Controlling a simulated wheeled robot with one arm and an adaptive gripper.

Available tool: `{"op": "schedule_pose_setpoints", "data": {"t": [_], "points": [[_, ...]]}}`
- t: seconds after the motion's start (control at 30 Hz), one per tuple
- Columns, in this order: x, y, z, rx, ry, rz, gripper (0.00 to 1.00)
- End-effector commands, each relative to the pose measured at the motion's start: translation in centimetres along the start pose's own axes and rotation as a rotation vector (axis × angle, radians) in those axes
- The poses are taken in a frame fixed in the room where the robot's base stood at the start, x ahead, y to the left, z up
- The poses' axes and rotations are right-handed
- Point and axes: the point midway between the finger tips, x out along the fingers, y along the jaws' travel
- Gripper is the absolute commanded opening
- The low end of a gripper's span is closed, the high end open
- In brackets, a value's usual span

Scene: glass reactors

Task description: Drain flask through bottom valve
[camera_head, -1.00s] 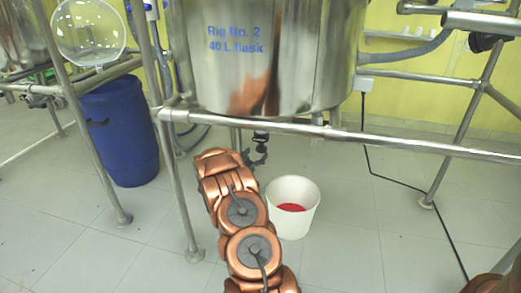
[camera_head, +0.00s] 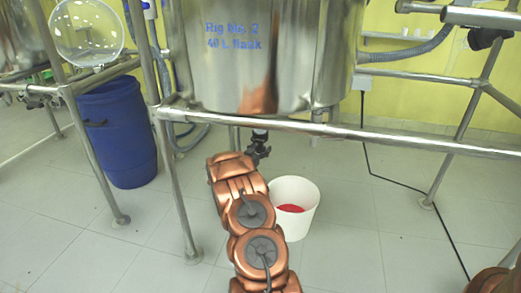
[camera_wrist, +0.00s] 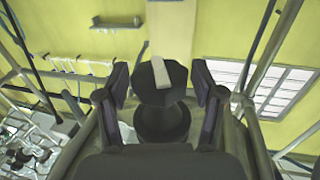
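The steel vessel (camera_head: 295,60), marked "Rig No. 2 40 L flask", hangs in a pipe frame. A dark bottom valve (camera_head: 260,134) sticks out below it, mostly hidden by my gripper (camera_head: 260,154). In the wrist view the dark many-sided valve part (camera_wrist: 160,88), with a pale strip (camera_wrist: 161,72) across it, sits between the two fingers of my gripper (camera_wrist: 161,92). A narrow gap shows on each side, so the fingers look open around it. A white bucket (camera_head: 307,223) stands on the floor right of my arm, with red content (camera_head: 290,208) inside.
A horizontal frame pipe (camera_head: 400,141) runs in front of and above my gripper. A frame leg (camera_head: 180,200) stands left of my arm. A blue drum (camera_head: 120,135) is further left. A black cable (camera_head: 425,207) lies on the floor at right. The floor at right is mostly clear.

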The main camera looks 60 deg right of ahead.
Motion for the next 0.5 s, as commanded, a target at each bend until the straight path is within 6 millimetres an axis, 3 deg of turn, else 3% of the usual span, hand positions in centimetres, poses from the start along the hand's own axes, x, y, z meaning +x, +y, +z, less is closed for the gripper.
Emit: {"op": "schedule_pose_setpoints", "data": {"t": [0.07,0.43,0.5], "points": [[-0.01,0.0,0.01,0.0,0.0,0.0,0.56],[-0.01,0.01,0.0,0.0,0.0,0.0,0.17],[-0.01,0.01,0.01,0.0,0.0,0.0,0.15]]}}
